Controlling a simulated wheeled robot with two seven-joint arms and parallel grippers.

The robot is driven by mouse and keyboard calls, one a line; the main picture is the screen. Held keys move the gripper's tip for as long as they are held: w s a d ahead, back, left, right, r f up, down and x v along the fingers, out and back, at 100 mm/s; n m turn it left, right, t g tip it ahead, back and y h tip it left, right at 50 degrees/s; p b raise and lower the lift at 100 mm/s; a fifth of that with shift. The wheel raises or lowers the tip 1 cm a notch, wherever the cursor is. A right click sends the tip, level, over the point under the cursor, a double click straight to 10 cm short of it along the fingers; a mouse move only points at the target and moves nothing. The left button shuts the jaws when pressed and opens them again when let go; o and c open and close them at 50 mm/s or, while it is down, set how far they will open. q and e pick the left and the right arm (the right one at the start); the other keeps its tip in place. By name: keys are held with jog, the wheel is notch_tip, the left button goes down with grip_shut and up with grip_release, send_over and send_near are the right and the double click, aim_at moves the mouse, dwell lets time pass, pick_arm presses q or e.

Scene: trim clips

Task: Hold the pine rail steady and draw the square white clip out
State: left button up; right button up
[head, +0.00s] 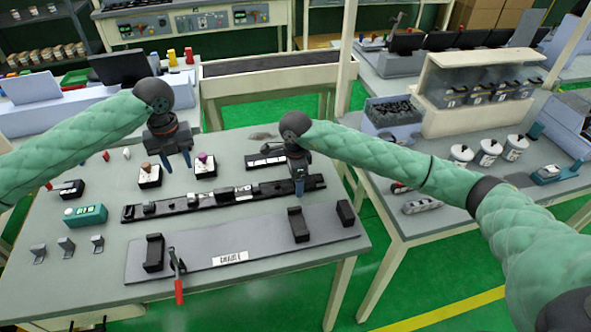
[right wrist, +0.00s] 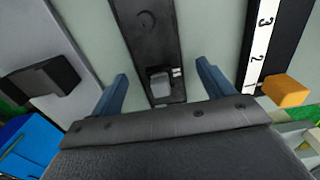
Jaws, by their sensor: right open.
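A long dark rail (head: 170,208) lies on the grey table in the head view, with several small dark, grey and whitish clips along its middle; it looks black, not pine. In the right wrist view the rail (right wrist: 134,22) runs between my fingers, and a pale grey-white squarish clip (right wrist: 160,83) sits near its end. I cannot tell if this is the square white clip. My right gripper (head: 297,187) is over the rail's right end, open, with its fingers apart on either side (right wrist: 163,85). My left gripper (head: 175,162) is open and empty above the table, behind the rail.
A grey fixture plate (head: 200,250) with black upright blocks lies in front of the rail, with a red-handled tool (head: 178,280) at its edge. A teal device (head: 86,215) and several metal brackets (head: 66,246) stand left. A numbered strip (head: 262,161) lies behind.

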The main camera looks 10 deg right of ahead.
jog(key=shift+f, duration=0.35)
